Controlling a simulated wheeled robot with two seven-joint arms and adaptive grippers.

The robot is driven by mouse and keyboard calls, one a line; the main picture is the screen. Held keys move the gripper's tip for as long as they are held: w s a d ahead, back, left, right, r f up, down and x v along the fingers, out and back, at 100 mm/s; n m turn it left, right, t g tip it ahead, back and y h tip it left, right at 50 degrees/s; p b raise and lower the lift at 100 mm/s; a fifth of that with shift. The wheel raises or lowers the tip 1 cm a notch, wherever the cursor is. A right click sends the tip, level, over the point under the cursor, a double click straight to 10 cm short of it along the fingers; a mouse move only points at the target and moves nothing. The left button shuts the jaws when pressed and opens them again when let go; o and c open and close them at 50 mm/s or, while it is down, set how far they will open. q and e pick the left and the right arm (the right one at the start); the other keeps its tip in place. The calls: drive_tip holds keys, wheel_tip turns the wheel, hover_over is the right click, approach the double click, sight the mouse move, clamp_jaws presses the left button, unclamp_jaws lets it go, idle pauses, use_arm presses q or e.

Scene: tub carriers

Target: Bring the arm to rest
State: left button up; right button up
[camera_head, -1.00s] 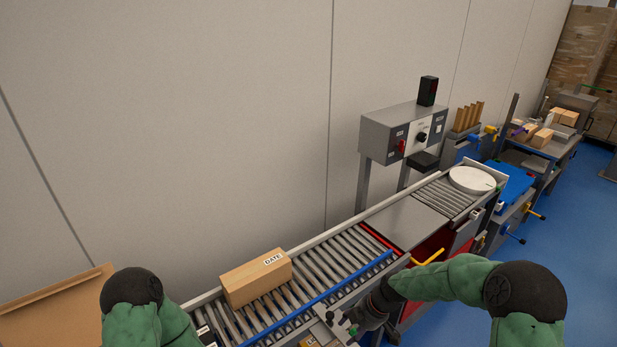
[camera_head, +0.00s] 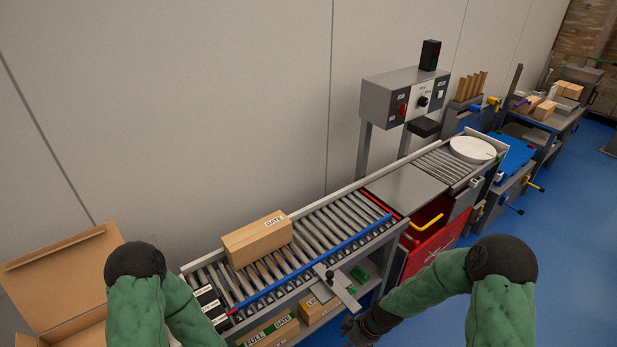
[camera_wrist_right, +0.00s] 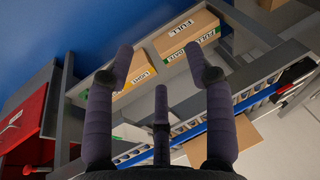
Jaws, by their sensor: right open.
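My right arm comes in at the lower right of the head view. Its dark gripper (camera_head: 358,328) hangs low in front of the conveyor's near side, by the shelf under the rollers. In the right wrist view the right gripper's purple-grey fingers (camera_wrist_right: 162,75) are spread apart with nothing between them. Beyond them the shelf cartons show. My left arm is at the lower left of the head view; its gripper is out of the frame.
A carton marked DATE (camera_head: 257,240) sits on the roller conveyor (camera_head: 335,222). Labelled cartons (camera_head: 268,331) stand on the shelf below. A grey bracket (camera_head: 337,288) juts from the near rail. A red bin (camera_head: 432,250) is right of it. An open box (camera_head: 62,285) is at left. Blue floor is clear at right.

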drive_tip(key=s+a+f+m+b, duration=0.2)
drive_tip(key=s+f+m+b, duration=0.2)
drive_tip(key=s+f+m, duration=0.6)
drive_tip(key=s, duration=0.4)
drive_tip(key=shift+s+f+m, duration=0.15)
drive_tip(key=shift+f+m, duration=0.15)
drive_tip(key=shift+f, duration=0.1)
idle(1.9)
